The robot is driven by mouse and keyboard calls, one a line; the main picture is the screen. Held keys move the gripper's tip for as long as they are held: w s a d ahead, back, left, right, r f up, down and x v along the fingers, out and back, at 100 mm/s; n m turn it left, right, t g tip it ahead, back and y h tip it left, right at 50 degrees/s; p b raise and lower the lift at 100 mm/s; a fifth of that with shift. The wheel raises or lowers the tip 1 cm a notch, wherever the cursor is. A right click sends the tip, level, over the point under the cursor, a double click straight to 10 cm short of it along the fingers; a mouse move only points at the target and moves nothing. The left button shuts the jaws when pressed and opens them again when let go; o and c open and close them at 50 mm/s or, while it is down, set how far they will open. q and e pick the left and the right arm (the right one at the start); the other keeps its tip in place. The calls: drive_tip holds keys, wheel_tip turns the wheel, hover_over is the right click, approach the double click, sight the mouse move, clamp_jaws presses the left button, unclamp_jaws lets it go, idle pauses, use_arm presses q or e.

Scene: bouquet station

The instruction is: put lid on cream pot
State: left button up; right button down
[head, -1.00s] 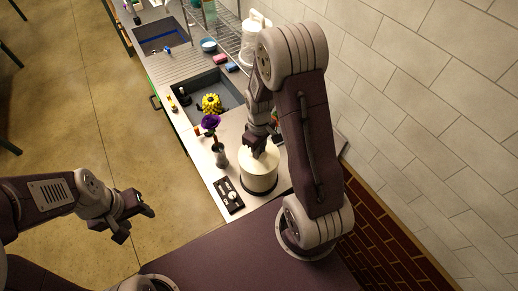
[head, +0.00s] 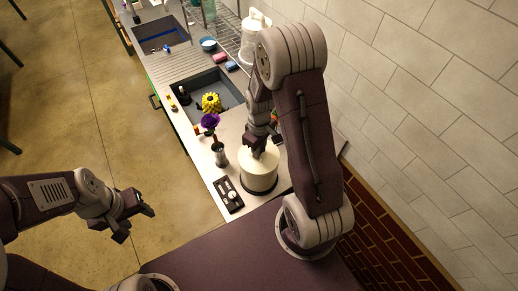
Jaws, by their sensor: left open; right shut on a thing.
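The cream pot (head: 258,178) stands upright on the near end of the steel counter, with a dark band at its base. My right gripper (head: 256,150) is directly over the pot, its fingers at the pot's top. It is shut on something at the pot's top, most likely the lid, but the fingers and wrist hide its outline. I cannot tell whether the lid sits flush on the rim. My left gripper (head: 133,212) is open and empty, out over the floor to the left of the counter.
A small vase (head: 220,156) with a purple flower (head: 210,120) stands just left of the pot. A dark panel with a white knob (head: 229,195) lies in front. A yellow flower (head: 211,102) is at the sink (head: 225,88). A white jug (head: 252,40) stands behind, by a wire rack.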

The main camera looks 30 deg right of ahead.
drive_tip(key=shift+f, duration=0.4)
idle(0.4)
drive_tip(key=c, duration=1.1)
unclamp_jaws()
drive_tip(key=shift+c, duration=0.2)
drive_tip(key=shift+r+b, duration=0.3)
drive_tip(key=shift+r, duration=0.05)
wheel_tip(320, 180, up, 8)
drive_tip(key=shift+s+r+b, duration=0.1)
drive_tip(key=shift+r+b, duration=0.1)
drive_tip(key=shift+b, duration=0.6)
